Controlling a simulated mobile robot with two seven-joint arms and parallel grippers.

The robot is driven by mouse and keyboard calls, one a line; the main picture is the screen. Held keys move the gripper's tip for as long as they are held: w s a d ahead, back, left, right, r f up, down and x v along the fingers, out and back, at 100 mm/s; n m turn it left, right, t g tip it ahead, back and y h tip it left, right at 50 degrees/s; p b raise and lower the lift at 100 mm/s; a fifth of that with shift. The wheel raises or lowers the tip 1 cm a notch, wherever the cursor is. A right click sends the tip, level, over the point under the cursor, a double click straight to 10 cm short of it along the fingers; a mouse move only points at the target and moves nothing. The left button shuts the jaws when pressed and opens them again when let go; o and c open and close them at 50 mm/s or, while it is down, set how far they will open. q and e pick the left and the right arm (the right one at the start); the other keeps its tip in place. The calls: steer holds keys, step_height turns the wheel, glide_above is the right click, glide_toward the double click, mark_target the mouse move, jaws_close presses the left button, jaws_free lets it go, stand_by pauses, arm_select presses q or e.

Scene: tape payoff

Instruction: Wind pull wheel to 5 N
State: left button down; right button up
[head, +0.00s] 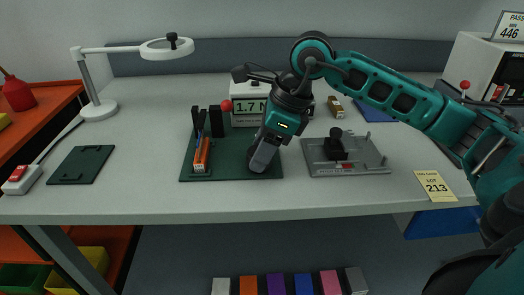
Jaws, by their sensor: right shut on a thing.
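A dark green fixture board (220,172) lies on the table, left of the middle. An orange-and-grey part (202,155) and black upright blocks (216,121) stand on its left side. My right gripper (258,166) reaches down over the right side of the board. Its grey fingers are shut at the board, and they hide what they hold; the pull wheel cannot be made out apart from them. Behind the board, a white meter (239,122) shows digits that begin with 1.7. My left gripper is not in view.
A grey fixture plate (363,164) with a black knob lies to the right. A ring lamp (166,48), a dark green plate (81,164) and a red-button box (22,179) are on the left. A yellow card (436,186) lies at the right front edge. The front middle is clear.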

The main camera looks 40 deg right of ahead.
steer(key=shift+f+m+h, duration=0.1)
steer(key=shift+m+h, duration=0.2)
steer(key=shift+m, duration=0.6)
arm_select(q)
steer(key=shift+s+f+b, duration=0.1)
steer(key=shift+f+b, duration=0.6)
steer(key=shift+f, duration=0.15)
arm_select(e)
steer(key=shift+s+a+m+t+h, duration=0.1)
steer(key=shift+m+t+h, duration=0.25)
steer(key=shift+m, duration=0.65)
steer(key=shift+m+t+h, duration=0.25)
steer(key=shift+m+t, duration=0.1)
steer(key=shift+m, duration=0.65)
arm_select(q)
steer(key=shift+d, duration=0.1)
arm_select(e)
steer(key=o, duration=1)
arm_select(q)
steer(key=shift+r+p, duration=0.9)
steer(key=shift+p, duration=0.3)
arm_select(e)
steer(key=v, duration=1.3)
steer(key=shift+a, duration=0.15)
